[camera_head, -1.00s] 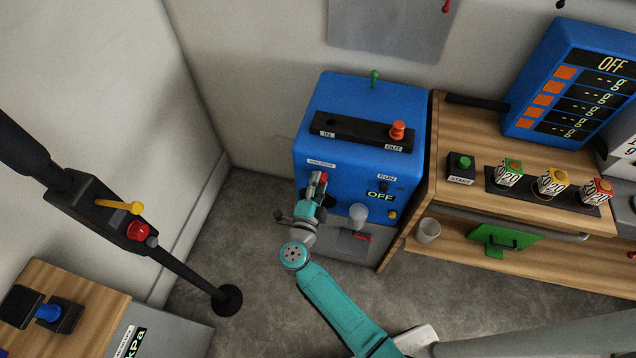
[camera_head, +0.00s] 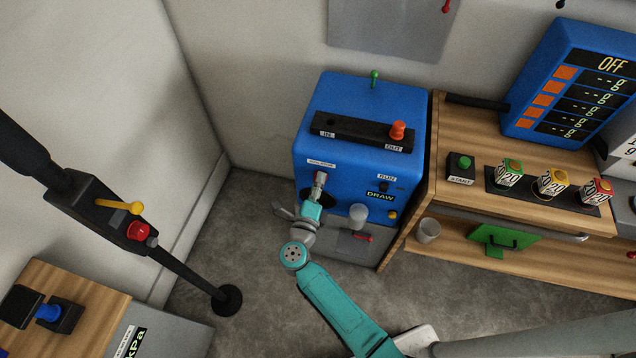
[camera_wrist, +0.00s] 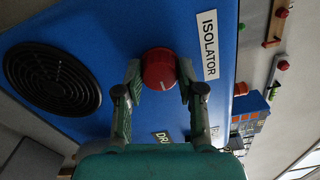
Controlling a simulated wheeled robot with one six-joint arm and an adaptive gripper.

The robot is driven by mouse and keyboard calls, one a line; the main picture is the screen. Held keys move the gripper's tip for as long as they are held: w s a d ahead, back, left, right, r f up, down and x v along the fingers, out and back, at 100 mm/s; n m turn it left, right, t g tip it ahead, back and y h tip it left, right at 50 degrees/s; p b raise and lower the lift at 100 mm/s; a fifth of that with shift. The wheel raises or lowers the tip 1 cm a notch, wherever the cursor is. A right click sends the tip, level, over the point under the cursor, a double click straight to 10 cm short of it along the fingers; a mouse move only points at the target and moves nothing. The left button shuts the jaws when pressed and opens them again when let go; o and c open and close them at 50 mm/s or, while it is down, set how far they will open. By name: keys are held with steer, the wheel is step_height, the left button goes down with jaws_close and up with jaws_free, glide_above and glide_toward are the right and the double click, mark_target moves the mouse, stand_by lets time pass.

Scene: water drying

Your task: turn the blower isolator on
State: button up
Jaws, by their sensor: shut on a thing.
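The blue blower box (camera_head: 350,130) stands on the floor against the wall. Its red isolator knob (camera_wrist: 158,69) sits beside the white ISOLATOR label (camera_wrist: 209,45) in the wrist view. The knob carries a pale pointer line. My gripper (camera_wrist: 160,82) is shut on the knob, one finger on each side. In the head view my gripper (camera_head: 318,188) covers most of the knob at the box's front left.
A round black vent (camera_wrist: 52,78) lies beside the knob. A clear bulb (camera_head: 358,213) and a yellow button (camera_head: 392,215) are on the lower front. A wooden bench (camera_head: 480,200) stands close on the right. A black post (camera_head: 190,275) stands to the left.

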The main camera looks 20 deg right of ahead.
steer(key=shift+f, duration=0.1)
stand_by(0.3)
steer(key=o, duration=1.1)
steer(key=shift+o, duration=0.2)
steer(key=v, duration=1.2)
